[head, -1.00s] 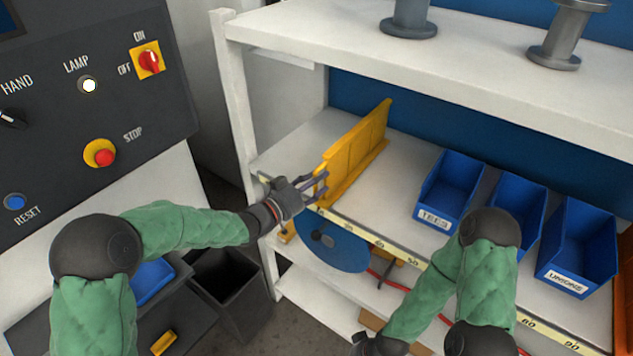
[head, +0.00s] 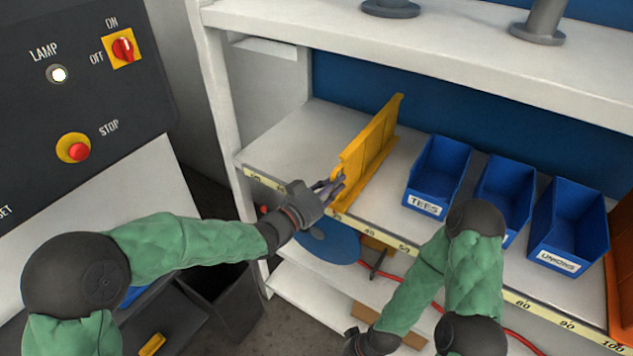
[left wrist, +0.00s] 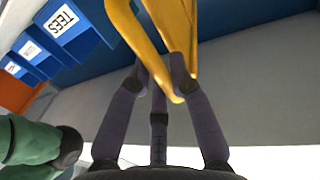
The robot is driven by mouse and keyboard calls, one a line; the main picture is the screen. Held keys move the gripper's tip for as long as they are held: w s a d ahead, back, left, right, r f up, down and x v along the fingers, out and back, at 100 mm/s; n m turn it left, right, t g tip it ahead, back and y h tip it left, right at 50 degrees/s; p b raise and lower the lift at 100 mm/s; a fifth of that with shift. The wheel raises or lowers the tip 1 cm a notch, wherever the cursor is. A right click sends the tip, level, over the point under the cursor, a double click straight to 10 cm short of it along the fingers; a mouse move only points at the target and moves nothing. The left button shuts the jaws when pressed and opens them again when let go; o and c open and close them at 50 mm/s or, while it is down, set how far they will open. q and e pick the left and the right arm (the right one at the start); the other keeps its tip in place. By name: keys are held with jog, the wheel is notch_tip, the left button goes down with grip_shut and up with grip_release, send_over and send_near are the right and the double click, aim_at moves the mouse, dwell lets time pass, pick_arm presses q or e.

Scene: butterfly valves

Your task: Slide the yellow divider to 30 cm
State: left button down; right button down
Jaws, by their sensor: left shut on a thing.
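The yellow divider (head: 368,150) stands upright on the white shelf (head: 290,140), running from the front edge toward the blue back wall. Its front foot is at about the 30 mark of the scale (head: 404,248) on the shelf's front edge. My left gripper (head: 334,187) is shut on the divider's front end. In the left wrist view, the fingers (left wrist: 162,85) close around the yellow front part of the divider (left wrist: 145,35). My right gripper (head: 362,343) is low, below the shelf edge, and its jaws are not clear.
Blue bins, one labelled TEES (head: 437,175) and one UNIONS (head: 568,230), stand right of the divider, with free shelf between. An upper shelf (head: 400,40) hangs above. A control panel (head: 80,100) is at left. A blue disc (head: 328,245) lies on the lower shelf.

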pick_arm(q)
jog(key=shift+s+d, duration=0.25)
jog(key=shift+d, duration=0.1)
jog(key=shift+r, duration=0.1)
jog(key=c, duration=1.1)
grip_release()
jog(key=v, duration=1.2)
